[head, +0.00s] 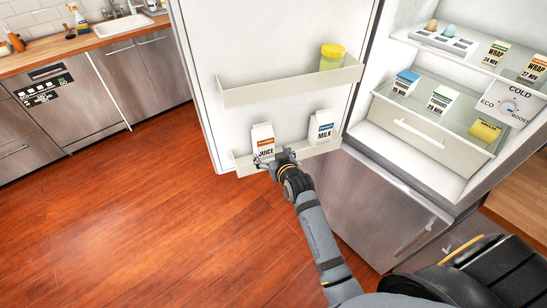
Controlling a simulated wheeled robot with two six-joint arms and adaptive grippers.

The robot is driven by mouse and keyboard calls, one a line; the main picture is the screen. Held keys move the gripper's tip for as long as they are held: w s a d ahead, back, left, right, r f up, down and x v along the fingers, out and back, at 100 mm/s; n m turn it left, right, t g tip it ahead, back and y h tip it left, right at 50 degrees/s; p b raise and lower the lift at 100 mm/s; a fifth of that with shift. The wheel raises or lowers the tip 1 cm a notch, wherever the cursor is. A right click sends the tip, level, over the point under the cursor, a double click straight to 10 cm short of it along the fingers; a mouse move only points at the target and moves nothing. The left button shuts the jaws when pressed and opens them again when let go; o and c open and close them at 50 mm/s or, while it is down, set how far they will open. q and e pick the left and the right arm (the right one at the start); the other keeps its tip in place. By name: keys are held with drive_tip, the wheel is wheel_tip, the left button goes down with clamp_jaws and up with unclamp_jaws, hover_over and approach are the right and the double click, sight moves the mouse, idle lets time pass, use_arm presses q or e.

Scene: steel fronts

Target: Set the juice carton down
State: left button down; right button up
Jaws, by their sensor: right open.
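The juice carton (262,134), white with an orange band, stands upright in the lower shelf (321,147) of the open fridge door, towards the shelf's left end. The shelf's front rail hides its base. My right gripper (274,157) is open in front of the carton, at the height of its lower part and the rail. Whether a finger touches the carton I cannot tell. My left gripper is out of the picture.
A milk carton (321,125) stands in the same shelf, right of the juice. A yellow-lidded jar (331,58) sits in the upper door shelf (290,88). The fridge interior, right, holds several cartons, an egg tray (443,40) and a drawer (418,133). The floor at left is clear.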

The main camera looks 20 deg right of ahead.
drive_tip(key=shift+v, duration=1.25)
drive_tip(key=s+d+f+g, duration=0.1)
drive_tip(key=s+f+g, duration=0.2)
drive_tip(key=s+f, duration=0.85)
drive_tip(key=s+d+f+g, duration=0.1)
drive_tip(key=s+f+g, duration=0.2)
drive_tip(key=f, duration=1.8)
drive_tip(key=s+d+f+g, duration=0.2)
drive_tip(key=s+f, duration=0.3)
drive_tip(key=s, duration=0.5)
drive_tip(key=s+d+f+g, duration=0.2)
drive_tip(key=s+f, duration=0.4)
drive_tip(key=s, duration=0.5)
drive_tip(key=s+d+f+g, duration=0.2)
drive_tip(key=s+f, duration=0.3)
drive_tip(key=s, duration=0.5)
drive_tip(key=shift+s+d+f+h, duration=0.2)
drive_tip(key=shift+s+f+h, duration=0.15)
drive_tip(key=shift+h, duration=0.05)
